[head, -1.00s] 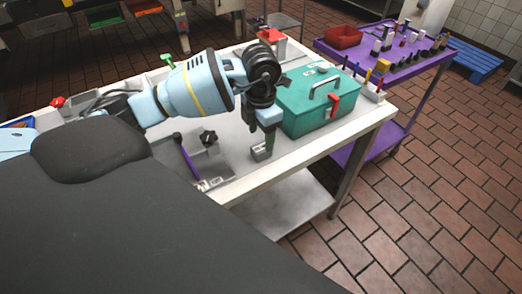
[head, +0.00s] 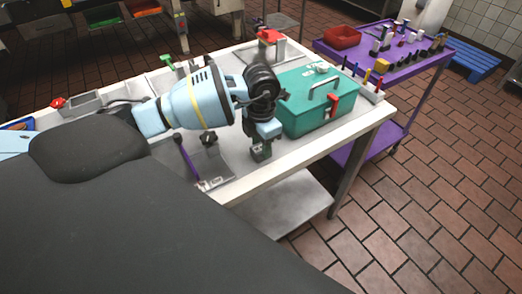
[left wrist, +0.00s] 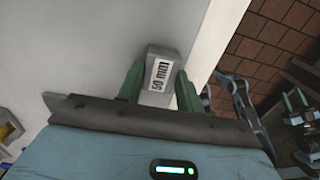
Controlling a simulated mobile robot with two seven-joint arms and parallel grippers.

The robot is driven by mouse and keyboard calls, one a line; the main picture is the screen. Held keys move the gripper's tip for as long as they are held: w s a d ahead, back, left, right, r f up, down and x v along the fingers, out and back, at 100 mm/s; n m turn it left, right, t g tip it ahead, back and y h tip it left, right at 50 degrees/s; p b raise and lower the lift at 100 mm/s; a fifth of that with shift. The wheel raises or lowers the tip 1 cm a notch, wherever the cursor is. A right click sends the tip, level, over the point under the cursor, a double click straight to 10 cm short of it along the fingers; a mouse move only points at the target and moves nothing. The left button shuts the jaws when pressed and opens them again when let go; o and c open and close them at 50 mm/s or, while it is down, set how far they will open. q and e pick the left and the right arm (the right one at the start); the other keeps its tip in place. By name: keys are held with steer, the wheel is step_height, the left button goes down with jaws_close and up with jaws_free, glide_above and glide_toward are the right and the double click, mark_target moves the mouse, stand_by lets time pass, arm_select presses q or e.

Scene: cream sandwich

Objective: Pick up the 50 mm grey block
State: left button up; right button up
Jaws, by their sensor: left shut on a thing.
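The grey block (left wrist: 160,72) with a "50 mm" label shows in the left wrist view between the green fingers of my left gripper (left wrist: 160,88). My left gripper is shut on it, with one finger at each side. In the head view my left gripper (head: 261,148) points down at the block at the table's front edge, left of the green toolbox. The fingers largely hide the block there. What looks like my right gripper (left wrist: 294,100) shows at the right edge of the left wrist view, apart from the block; its opening is unclear.
The green toolbox (head: 316,101) with a red latch stands close to the right of my left gripper on the white table (head: 352,133). A purple-handled tool (head: 187,158) lies to the left. A purple cart (head: 433,62) stands behind, at the right.

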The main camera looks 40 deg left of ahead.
arm_select(q)
steer(key=shift+r, duration=0.15)
steer(key=shift+r, duration=0.55)
step_height(320, 180, up, 2)
steer(key=shift+r, duration=0.25)
steer(key=s+d+r, duration=0.1)
steer(key=s+d, duration=0.8)
steer(key=s, duration=0.3)
steer(key=shift+s+d, duration=0.35)
